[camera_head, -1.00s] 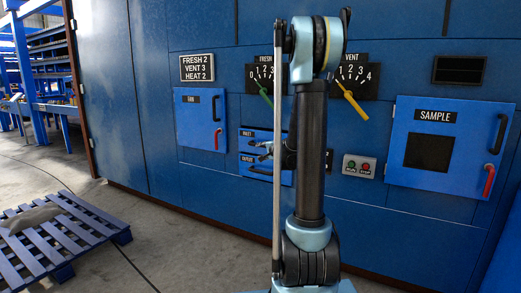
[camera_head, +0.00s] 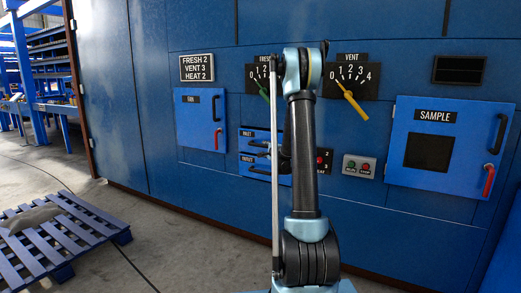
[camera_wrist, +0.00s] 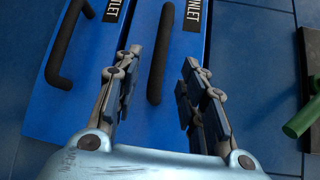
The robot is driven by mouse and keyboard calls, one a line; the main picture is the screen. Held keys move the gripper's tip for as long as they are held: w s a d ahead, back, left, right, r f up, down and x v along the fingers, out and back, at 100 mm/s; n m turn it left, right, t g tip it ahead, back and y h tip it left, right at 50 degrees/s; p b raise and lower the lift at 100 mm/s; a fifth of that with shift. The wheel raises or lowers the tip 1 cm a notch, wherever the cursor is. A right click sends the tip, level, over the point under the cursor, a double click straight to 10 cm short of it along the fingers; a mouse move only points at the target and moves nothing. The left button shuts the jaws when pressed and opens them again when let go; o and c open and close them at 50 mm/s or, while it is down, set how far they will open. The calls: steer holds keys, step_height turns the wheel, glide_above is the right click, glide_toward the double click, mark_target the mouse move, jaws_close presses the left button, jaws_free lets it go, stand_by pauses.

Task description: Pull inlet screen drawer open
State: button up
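The inlet screen drawer (camera_head: 262,134) is the upper of two stacked blue fronts in the head view and looks shut. In the wrist view its front (camera_wrist: 184,62), with the INLET label, lies ahead of my gripper. Its dark bar handle (camera_wrist: 160,55) lies between the lines of my two fingers. My gripper (camera_wrist: 158,88) is open, with the fingers spread and nothing held. Fingertip contact with the handle cannot be told. In the head view my arm hides most of the gripper.
The outlet drawer (camera_head: 263,180) is directly below; its handle (camera_wrist: 68,45) lies left in the wrist view. A green lever (camera_wrist: 301,120) is at right there. A yellow vent lever (camera_head: 352,102), button box (camera_head: 359,166) and sample door (camera_head: 410,174) are nearby. A pallet (camera_head: 70,245) lies on the floor.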

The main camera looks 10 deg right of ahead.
mark_target(262, 146)
steer(key=x, duration=1)
steer(key=shift+w, duration=0.35)
steer(key=shift+c, duration=0.6)
jaws_close()
